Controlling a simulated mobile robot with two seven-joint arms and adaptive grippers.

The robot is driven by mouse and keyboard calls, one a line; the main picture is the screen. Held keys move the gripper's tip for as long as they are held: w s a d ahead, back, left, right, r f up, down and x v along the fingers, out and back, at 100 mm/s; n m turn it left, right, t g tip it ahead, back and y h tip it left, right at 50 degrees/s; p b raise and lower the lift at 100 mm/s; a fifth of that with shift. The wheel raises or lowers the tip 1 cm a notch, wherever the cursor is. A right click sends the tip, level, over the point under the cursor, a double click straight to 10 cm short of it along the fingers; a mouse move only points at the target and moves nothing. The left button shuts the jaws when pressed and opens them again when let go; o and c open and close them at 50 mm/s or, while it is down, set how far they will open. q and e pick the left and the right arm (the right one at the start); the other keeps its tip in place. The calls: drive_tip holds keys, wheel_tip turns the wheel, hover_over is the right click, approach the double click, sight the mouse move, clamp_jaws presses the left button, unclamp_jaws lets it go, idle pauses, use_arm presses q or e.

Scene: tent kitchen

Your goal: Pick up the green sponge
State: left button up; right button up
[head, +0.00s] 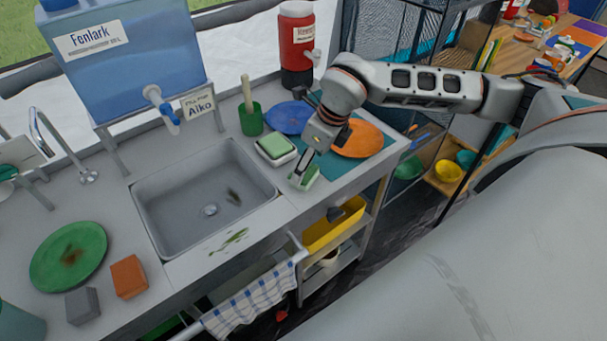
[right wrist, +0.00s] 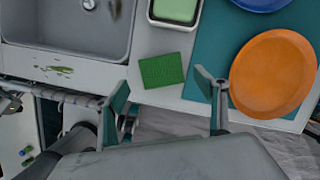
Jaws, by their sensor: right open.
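The green sponge (right wrist: 162,70) lies flat on the grey counter near its front edge, just left of the teal mat. In the head view it shows only in part (head: 311,177), behind my right gripper (head: 303,170). In the right wrist view my right gripper (right wrist: 162,91) is open, one finger on each side of the sponge's line, with the sponge just beyond the fingertips. No contact with the sponge is visible. My left gripper is in neither view.
A white dish with a green block (head: 276,147) stands just behind the sponge. An orange plate (head: 358,139) and blue plate (head: 288,117) are to the right and behind. The sink (head: 165,205) is left. An orange block (head: 129,276) and grey block (head: 83,305) lie further left.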

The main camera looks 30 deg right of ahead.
drive_tip(key=x, duration=0.4)
drive_tip(key=shift+w+d+f+p, duration=0.1)
drive_tip(key=shift+d+f+p, duration=0.1)
drive_tip(key=shift+f+p, duration=0.1)
drive_tip(key=c, duration=1)
drive_tip(key=shift+o, duration=0.2)
drive_tip(key=shift+r, duration=0.2)
wheel_tip(320, 180, up, 20)
drive_tip(key=shift+f, duration=0.15)
drive_tip(key=o, duration=0.3)
drive_tip(key=c, duration=0.4)
